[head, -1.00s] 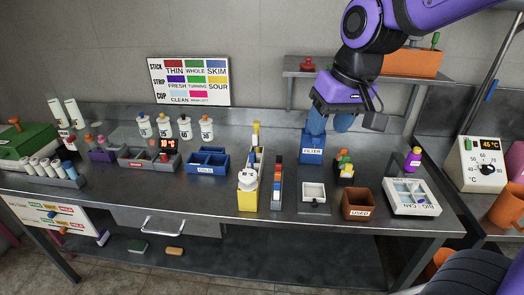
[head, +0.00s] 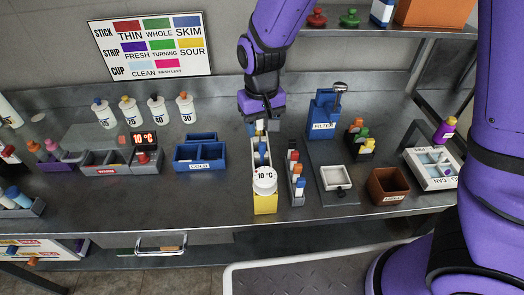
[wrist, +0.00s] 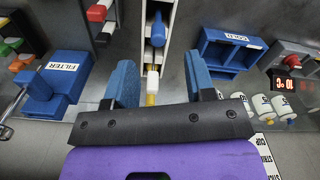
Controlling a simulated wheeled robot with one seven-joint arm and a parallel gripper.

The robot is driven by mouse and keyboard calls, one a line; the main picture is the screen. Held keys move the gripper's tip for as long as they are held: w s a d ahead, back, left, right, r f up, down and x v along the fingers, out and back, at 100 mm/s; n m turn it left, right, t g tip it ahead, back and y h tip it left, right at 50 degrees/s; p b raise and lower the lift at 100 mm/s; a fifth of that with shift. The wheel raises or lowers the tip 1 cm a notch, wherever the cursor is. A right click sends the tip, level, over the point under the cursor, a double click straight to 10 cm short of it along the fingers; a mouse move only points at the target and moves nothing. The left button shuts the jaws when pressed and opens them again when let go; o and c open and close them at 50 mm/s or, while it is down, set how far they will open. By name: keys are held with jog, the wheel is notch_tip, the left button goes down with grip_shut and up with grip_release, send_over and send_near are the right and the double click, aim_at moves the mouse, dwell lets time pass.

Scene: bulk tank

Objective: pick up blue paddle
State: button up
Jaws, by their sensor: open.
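A long narrow white-and-yellow rack (head: 264,202) stands mid-bench, its far end under my gripper. A small blue piece (wrist: 158,30) lies in its channel, and blue also shows there in the head view (head: 262,152); I take it as the blue paddle, though its shape is unclear. A white-and-yellow piece (wrist: 152,84) lies nearer my gripper in the same channel. My gripper (wrist: 162,84) is open and empty, its two blue fingers spread either side of the channel's line. In the head view my wrist hides the rack's far end.
A blue FILTER box (head: 322,118) stands right of the rack, with a narrow strip of coloured pieces (head: 297,178) between. A blue COLD bin (head: 200,155) is to the left. A white tray (head: 336,178) and a brown bin (head: 388,187) stand front right.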

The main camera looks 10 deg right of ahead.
aim_at(262, 143)
jog(key=shift+w+d+f, duration=0.1)
jog(key=shift+w+f, duration=0.05)
jog(key=shift+f, duration=2.2)
jog(key=shift+w+d+f, duration=0.1)
jog(key=shift+f, duration=2.25)
grip_shut()
